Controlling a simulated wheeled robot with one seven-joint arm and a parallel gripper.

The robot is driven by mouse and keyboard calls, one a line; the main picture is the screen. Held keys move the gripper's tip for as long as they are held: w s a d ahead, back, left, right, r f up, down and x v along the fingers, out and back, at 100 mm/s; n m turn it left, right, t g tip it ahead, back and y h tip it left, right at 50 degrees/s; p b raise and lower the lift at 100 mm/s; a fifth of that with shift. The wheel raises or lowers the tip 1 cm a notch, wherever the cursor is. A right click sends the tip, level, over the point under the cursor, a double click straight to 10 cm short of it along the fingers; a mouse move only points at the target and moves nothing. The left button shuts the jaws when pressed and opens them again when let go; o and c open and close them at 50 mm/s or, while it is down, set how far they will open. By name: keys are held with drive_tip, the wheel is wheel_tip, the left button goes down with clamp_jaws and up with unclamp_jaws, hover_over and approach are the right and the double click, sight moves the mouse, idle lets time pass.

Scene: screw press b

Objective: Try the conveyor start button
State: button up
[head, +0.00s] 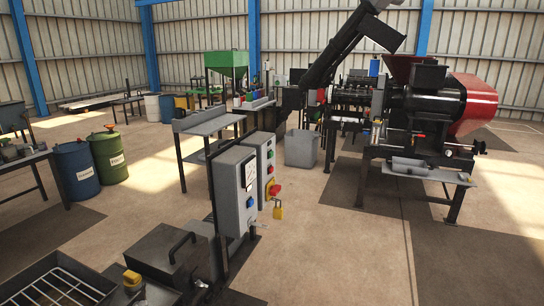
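Two grey control boxes stand side by side on posts near the middle. The farther box (263,165) has a small green button (270,154) near its top and a red knob (275,189) lower down. A yellow padlock (278,212) hangs at its lower side. The nearer box (224,190) has a white-faced meter (250,172) and a blue knob (250,202). No label is readable, so I cannot tell which button starts the conveyor. A dark inclined conveyor (345,48) rises toward the press (425,105). My gripper is not in view.
A dark lidded unit (170,258) and a wire-grid tray (55,285) occupy the lower left foreground. A small raised table (207,122) stands behind the boxes. Blue (75,170) and green (110,158) drums stand left. The floor right of the boxes is open.

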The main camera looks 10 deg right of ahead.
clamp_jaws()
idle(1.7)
